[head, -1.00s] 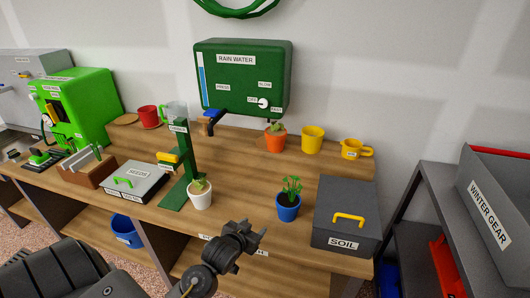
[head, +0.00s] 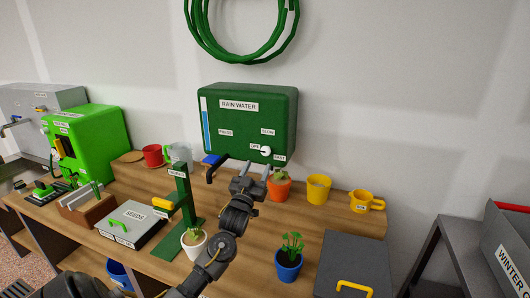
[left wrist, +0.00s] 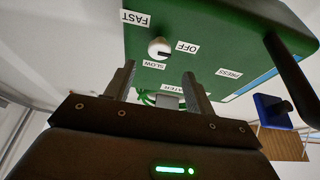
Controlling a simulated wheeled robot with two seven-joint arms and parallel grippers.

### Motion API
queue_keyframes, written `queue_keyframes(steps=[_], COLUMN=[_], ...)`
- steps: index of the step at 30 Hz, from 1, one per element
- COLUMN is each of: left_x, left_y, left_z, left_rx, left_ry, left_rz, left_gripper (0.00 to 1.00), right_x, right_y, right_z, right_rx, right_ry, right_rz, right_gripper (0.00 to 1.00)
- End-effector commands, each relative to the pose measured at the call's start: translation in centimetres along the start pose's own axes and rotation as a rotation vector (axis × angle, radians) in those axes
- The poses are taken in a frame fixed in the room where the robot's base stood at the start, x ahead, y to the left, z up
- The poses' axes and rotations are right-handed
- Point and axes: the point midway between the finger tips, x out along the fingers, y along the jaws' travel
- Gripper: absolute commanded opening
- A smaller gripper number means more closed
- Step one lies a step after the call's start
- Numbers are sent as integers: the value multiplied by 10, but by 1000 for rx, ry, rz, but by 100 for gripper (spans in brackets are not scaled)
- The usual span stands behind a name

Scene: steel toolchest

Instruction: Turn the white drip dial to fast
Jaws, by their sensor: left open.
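The white drip dial (head: 265,151) is on the front of the green rain water box (head: 230,117), at its lower right. It also shows in the left wrist view (left wrist: 158,47), with the labels OFF, SLOW and FAST around it. A dark mark on the dial lies on the side toward OFF, but its exact setting is hard to tell. My left gripper (head: 255,168) is open and empty, just below and in front of the dial. In the left wrist view its fingertips (left wrist: 160,78) point toward the dial, apart from it. My right gripper is out of view.
A dark spout (head: 213,172) and a blue lever stick out at the box's lower left. A green stand (head: 184,200) is left of my arm. The wall above is clear except for a hose.

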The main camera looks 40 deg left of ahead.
Motion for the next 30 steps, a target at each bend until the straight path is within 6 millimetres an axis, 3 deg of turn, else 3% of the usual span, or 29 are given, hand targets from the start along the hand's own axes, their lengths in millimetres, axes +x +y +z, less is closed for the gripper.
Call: queue_keyframes(steps=[6, 12, 24, 30], left_x=[44, 68, 75, 74], left_y=[2, 3, 4, 4], left_z=[-3, -1, 1, 1], left_rx=[0, -1, -1, -1], left_ry=[0, -1, -2, -2], left_rz=[2, 4, 5, 4], left_gripper=[54, 54, 54, 29], right_x=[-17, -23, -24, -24], right_y=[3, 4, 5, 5], right_z=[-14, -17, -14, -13], right_rx=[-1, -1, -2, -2], right_ry=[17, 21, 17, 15], right_rz=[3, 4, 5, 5], right_gripper=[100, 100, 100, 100])
